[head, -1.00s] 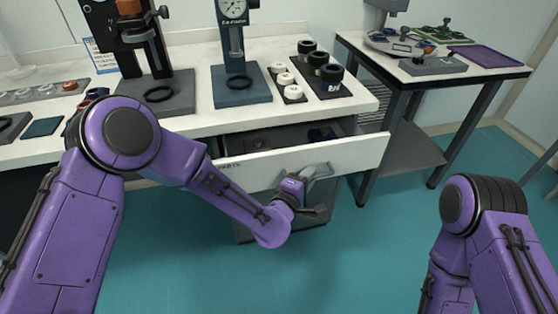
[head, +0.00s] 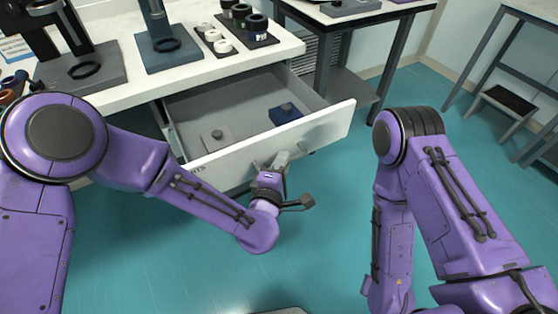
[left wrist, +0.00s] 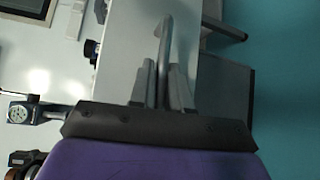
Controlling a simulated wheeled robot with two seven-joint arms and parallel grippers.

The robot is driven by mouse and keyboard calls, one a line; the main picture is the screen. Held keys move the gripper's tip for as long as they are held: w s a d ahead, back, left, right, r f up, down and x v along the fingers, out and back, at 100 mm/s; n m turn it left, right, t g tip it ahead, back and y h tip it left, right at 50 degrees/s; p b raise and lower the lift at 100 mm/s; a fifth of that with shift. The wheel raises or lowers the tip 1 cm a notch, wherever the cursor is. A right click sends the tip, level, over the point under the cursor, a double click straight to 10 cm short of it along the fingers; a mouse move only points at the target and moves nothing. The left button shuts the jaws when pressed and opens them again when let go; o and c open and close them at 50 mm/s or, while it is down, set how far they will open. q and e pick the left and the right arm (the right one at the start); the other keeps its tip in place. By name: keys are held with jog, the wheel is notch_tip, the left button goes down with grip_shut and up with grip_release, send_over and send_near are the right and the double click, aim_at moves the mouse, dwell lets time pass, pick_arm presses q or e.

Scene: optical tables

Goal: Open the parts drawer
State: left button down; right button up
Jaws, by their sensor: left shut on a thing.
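The parts drawer (head: 330,125) is pulled well out from under the white-topped table in the head view, and its inside shows. My left gripper (head: 278,162) is at the drawer's front face, shut on the drawer handle. In the left wrist view, the handle (left wrist: 167,35) runs between the two fingers of my left gripper (left wrist: 163,82). Inside the drawer lie a blue block with a dark knob (head: 285,113) and a light grey plate with a small knob (head: 216,138). My right arm shows at the right, but its gripper is out of view.
On the white tabletop (head: 130,88) stand a dial-gauge stand (head: 168,50), a dark stand (head: 80,70) and trays of black and white rings (head: 240,25). A second table (head: 360,12) is behind right. Teal floor in front of the drawer is clear.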

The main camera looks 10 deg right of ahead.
pick_arm(q)
jog(key=c, duration=1.2)
grip_release()
jog(key=v, duration=1)
jog(key=shift+s+a+b, duration=0.2)
jog(key=shift+s+b, duration=0.1)
